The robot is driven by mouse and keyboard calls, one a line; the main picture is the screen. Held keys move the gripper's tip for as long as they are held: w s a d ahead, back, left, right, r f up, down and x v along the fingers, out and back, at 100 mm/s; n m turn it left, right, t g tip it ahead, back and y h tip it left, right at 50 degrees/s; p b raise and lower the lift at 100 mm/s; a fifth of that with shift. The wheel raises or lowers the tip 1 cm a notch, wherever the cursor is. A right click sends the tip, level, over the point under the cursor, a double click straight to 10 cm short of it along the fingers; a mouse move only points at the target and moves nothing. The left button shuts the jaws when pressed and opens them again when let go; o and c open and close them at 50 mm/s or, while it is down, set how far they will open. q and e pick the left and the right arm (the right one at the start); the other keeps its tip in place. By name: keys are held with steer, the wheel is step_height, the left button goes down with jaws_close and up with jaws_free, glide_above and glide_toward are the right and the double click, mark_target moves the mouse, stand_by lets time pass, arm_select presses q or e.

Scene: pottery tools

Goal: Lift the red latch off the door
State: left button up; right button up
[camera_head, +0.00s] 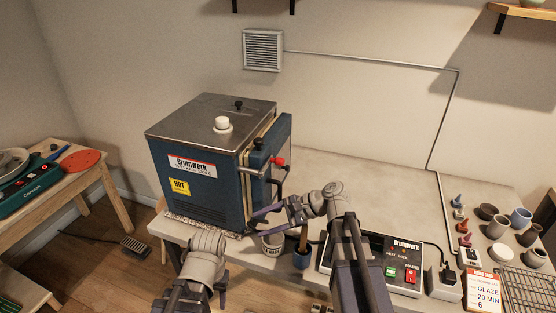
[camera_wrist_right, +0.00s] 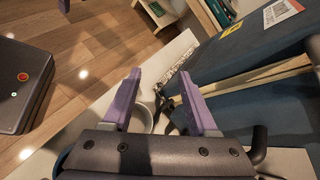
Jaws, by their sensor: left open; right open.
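The red latch (camera_head: 277,161) sits on the front edge of the blue kiln door (camera_head: 283,140), at the right side of the kiln in the head view. My right gripper (camera_head: 256,214) is below and slightly left of the latch, apart from it, with its fingers pointing left. In the right wrist view its purple fingers (camera_wrist_right: 162,82) are spread and nothing is held between them. The latch cannot be made out in that view. My left gripper (camera_head: 195,294) is low in the head view, in front of the bench edge, open; its fingertips are only partly visible.
The kiln (camera_head: 200,180) has a white knob (camera_head: 222,124) on top. The control box (camera_head: 405,265) is to the right. Small pots (camera_head: 497,228) stand at far right. The rear bench is clear.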

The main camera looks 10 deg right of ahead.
steer(key=w+d+r+m+t+y, duration=0.2)
steer(key=w+d+r+m+t, duration=0.15)
steer(key=d+r, duration=0.25)
steer(key=m+t+y, duration=0.1)
steer(key=m+t, duration=0.3)
steer(key=m, duration=0.2)
glide_toward(282, 162)
steer(key=w+a, duration=0.1)
steer(key=w, duration=0.1)
steer(key=shift+g, duration=0.25)
steer(key=shift+f+p+x, duration=0.1)
steer(key=shift+p+x, duration=0.15)
steer(key=shift+x, duration=1.85)
steer(key=shift+f+p+x, duration=0.15)
steer(key=shift+p+x, duration=0.05)
steer(key=shift+x, duration=1.85)
steer(key=shift+d, duration=0.1)
jaws_close()
